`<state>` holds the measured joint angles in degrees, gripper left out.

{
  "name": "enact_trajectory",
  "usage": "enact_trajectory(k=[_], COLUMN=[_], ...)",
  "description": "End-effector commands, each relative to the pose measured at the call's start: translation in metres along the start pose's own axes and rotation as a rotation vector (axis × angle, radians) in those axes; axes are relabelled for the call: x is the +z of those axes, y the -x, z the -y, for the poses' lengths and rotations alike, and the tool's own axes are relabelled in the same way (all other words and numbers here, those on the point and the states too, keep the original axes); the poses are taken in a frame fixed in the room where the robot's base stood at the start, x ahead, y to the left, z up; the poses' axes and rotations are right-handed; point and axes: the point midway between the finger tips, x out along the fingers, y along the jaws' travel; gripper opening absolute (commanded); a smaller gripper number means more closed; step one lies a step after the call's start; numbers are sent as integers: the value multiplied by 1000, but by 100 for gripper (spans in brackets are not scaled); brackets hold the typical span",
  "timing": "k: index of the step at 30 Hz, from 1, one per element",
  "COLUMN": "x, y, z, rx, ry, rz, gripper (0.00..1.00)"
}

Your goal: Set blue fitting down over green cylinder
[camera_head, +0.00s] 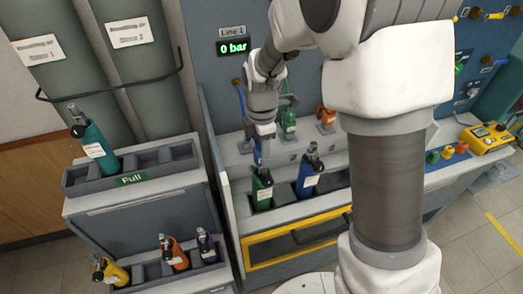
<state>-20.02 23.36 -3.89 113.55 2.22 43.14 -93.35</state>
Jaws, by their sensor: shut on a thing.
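My gripper (263,131) points down over the front bench, below the pressure display. It is shut on the blue fitting (257,153), a small blue piece that shows just under the fingers. The green cylinder (263,194) has a black top and a white label and stands in a bench slot directly below. The fitting is above the cylinder's top. The picture is too small to tell whether they touch.
A blue cylinder (309,174) stands in the slot to the right. Green (288,121) and orange (326,116) fittings hang on the panel behind. A teal cylinder (94,144) is in the rack marked Full (131,179). The display (233,47) reads 0 bar.

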Motion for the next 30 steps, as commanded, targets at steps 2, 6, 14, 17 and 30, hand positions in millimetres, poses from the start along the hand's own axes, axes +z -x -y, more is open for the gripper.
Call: enact_trajectory(k=[2, 6, 14, 17, 30], x=[0, 0, 0, 0, 0], y=[-2, -4, -8, -7, -6], z=[0, 0, 0, 0, 0], rx=[1, 1, 1, 1, 0], ry=[0, 0, 0, 0, 0], rz=[0, 0, 0, 0, 0], gripper=[0, 0, 0, 66, 85])
